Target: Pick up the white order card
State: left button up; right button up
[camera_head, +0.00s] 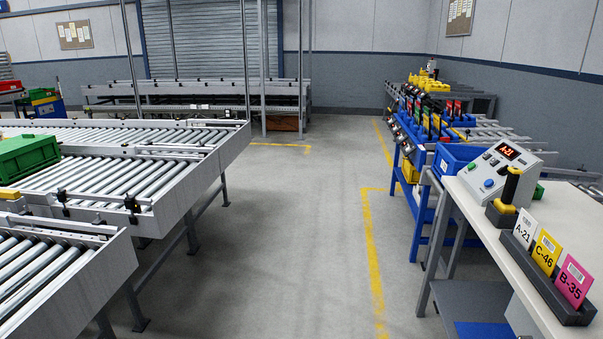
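The white order card (524,229), marked A-21, stands upright in a dark card holder (543,279) on the bench at the right. It is the farthest of the cards in the holder. A yellow card (546,252) marked C-46 and a pink card (573,283) marked B-35 stand nearer in the same holder. The lower edges of the cards are hidden in the holder. Neither of my grippers shows in the head view.
The bench top (565,211) also carries a control box (503,168) reading A-21 and a black-and-yellow handheld device (508,192). Roller conveyors (120,170) with a green crate (28,157) fill the left. Open floor (290,230) lies between, and a blue rack (425,187) stands beyond the bench.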

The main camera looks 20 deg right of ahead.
aim_at(526, 227)
jog(key=i+z, duration=0.2)
jog(key=z, duration=0.2)
jog(key=i+z, duration=0.2)
jog(key=z, duration=0.25)
jog(key=i+j+z, duration=0.1)
jog(key=z, duration=0.3)
jog(key=i+j+z, duration=0.2)
jog(key=z, duration=0.25)
jog(key=i+j+z, duration=0.25)
jog(key=z, duration=0.15)
jog(key=i+j+z, duration=0.2)
jog(key=z, duration=0.15)
jog(key=i+j+z, duration=0.1)
jog(key=j+z, duration=0.2)
jog(key=i+j+z, duration=0.1)
jog(key=j+z, duration=0.25)
jog(key=i+j+z, duration=0.1)
jog(key=j+z, duration=0.25)
